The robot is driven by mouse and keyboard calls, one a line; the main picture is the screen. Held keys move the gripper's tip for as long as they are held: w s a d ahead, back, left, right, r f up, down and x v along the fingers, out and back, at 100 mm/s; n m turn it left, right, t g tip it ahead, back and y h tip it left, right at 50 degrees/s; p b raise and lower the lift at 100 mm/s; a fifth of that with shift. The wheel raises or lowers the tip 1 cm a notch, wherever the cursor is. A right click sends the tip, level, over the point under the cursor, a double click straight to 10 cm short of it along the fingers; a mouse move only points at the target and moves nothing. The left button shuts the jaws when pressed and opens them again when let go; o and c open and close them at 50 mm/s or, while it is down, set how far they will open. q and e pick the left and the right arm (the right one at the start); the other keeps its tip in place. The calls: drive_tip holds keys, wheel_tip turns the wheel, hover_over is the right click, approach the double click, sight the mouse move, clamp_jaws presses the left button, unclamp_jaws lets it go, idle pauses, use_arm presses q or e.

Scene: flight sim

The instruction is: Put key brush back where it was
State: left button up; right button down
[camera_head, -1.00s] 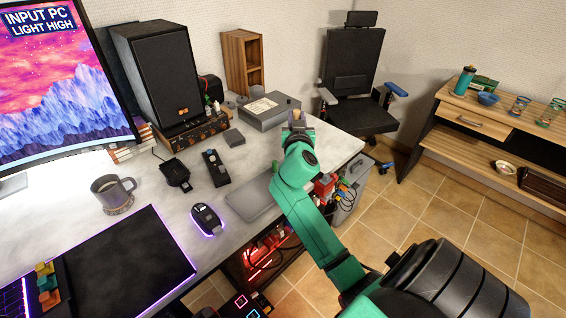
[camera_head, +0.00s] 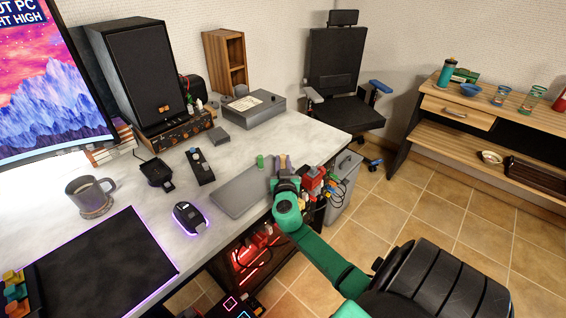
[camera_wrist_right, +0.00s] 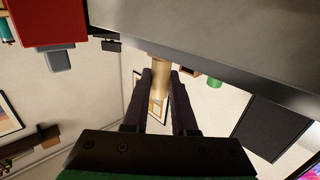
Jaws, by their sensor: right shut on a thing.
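My right gripper (camera_head: 283,165) is at the desk's right front edge, just beyond the grey flat slab (camera_head: 240,193). In the right wrist view, its two dark fingers (camera_wrist_right: 160,90) are closed on a pale tan, handle-like piece (camera_wrist_right: 160,72), which I take to be the key brush. Its upper end meets the underside of a grey slab-like surface, and I cannot tell whether they touch. The brush's bristles are not clear. A small green cylinder (camera_head: 260,162) stands left of the gripper, and a green piece also shows in the wrist view (camera_wrist_right: 214,83). My left gripper is not in view.
A red holder (camera_head: 313,181) with cables and a grey bin (camera_head: 343,190) are just right of the gripper. A mouse (camera_head: 189,217), mug (camera_head: 92,195), grey box (camera_head: 253,108) and speaker (camera_head: 140,75) stand on the desk (camera_head: 300,132).

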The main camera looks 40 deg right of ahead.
drive_tip(key=shift+f+b, duration=0.2)
drive_tip(key=shift+b, duration=0.1)
drive_tip(key=c, duration=0.7)
unclamp_jaws()
drive_tip(key=shift+r, duration=0.1)
drive_tip(key=shift+r+p, duration=0.25)
drive_tip(key=shift+p, duration=0.15)
drive_tip(key=b+v, duration=0.2)
drive_tip(key=v, duration=1)
drive_tip(key=shift+s+f, duration=0.1)
drive_tip(key=shift+d, duration=0.1)
